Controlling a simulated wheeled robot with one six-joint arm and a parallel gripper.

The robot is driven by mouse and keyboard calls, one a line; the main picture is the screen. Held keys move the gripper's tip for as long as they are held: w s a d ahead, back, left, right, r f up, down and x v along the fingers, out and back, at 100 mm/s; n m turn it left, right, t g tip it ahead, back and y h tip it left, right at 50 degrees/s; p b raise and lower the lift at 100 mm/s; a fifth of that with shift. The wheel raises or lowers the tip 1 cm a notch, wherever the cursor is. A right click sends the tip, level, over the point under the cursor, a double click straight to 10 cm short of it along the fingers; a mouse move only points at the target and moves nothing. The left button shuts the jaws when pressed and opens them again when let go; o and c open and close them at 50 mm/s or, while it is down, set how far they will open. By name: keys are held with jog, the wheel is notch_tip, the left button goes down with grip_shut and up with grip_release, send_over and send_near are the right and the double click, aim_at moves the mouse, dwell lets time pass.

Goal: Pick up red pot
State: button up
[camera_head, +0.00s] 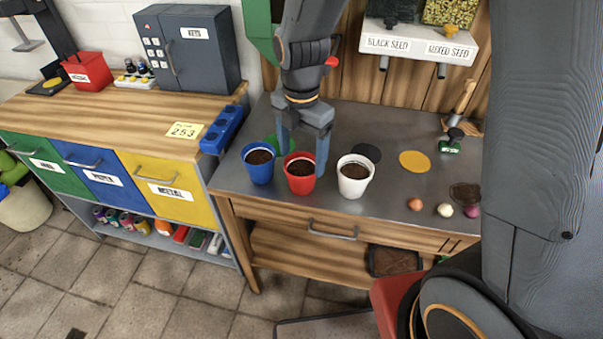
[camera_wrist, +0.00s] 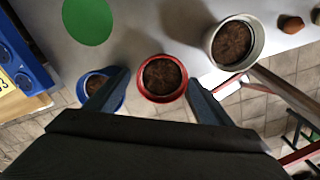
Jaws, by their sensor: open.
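The red pot (camera_head: 300,179), filled with dark soil, stands upright on the grey worktop between a blue pot (camera_head: 259,168) on its left and a white pot (camera_head: 354,181) on its right. My gripper (camera_head: 303,158) points down with its fingers open on either side of the red pot. In the wrist view the red pot (camera_wrist: 162,97) lies between the two fingertips, with a visible gap to each. The left finger partly covers the blue pot (camera_wrist: 95,86) there. The white pot (camera_wrist: 251,40) is right of the right finger.
Green, black (camera_head: 366,153) and yellow (camera_head: 414,161) discs mark the worktop behind the pots. Seed dispensers (camera_head: 418,40) hang behind.

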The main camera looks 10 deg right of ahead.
aim_at(302, 171)
jog(key=f, duration=0.2)
jog(key=f+p, duration=0.2)
jog(key=f, duration=0.1)
jog(key=shift+s+f, duration=0.3)
jog(key=shift+s, duration=0.1)
jog(key=shift+w+f, duration=0.1)
jog(key=shift+f, duration=0.6)
jog(key=c, duration=0.9)
